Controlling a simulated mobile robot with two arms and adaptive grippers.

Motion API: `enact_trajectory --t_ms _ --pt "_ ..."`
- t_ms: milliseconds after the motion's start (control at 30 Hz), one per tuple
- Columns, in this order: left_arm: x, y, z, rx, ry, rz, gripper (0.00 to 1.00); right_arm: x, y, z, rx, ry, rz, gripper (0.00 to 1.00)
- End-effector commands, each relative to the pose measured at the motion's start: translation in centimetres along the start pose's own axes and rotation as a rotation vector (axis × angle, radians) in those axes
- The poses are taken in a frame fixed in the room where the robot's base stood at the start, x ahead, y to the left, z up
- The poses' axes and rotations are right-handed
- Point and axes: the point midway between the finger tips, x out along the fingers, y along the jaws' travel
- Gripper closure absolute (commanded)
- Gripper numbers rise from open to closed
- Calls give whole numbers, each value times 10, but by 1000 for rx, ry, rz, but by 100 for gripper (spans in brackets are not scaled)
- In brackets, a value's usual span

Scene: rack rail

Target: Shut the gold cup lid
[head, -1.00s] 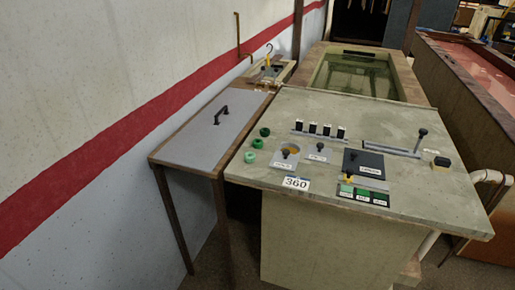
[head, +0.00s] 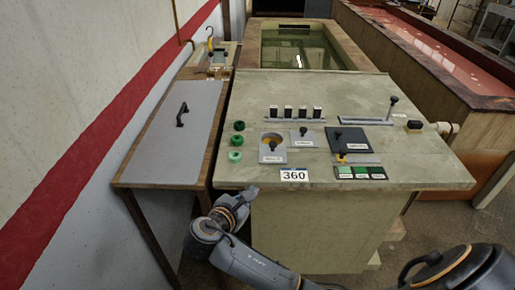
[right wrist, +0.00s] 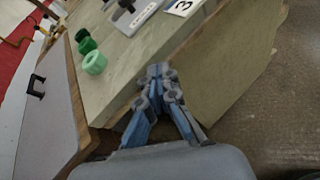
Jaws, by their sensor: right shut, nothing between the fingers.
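A gold round cup (head: 272,138) sits in the sloping control panel, left of centre. A small grey lid plate with a dark knob (head: 272,155) lies at its near side, and part of the gold opening shows uncovered. A label is on the plate, too small to read. My right gripper (head: 250,190) is just off the panel's near left edge, below and left of the cup. In the right wrist view my right gripper (right wrist: 159,72) is shut and empty by the panel edge. My left gripper is not in view.
Green knobs (head: 237,140) stand left of the cup on the panel (head: 400,165). A second grey plate (head: 302,137) and a black plate (head: 347,140) lie to its right. A white 360 tag (head: 294,176) is at the front. A grey-topped side table (head: 170,150) stands left.

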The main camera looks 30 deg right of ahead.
Motion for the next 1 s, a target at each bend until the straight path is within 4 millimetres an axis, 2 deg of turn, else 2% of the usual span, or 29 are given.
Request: enact_trajectory --t_ms 200,567,767,1000 --pt "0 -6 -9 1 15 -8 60 -2 17 19 -100 -88 6 100" --pt "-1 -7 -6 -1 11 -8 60 -5 38 48 -244 -220 -6 100" --pt "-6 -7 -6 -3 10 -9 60 18 39 55 -248 -224 -9 100" --pt "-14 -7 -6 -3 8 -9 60 68 40 67 -247 -223 -9 100"
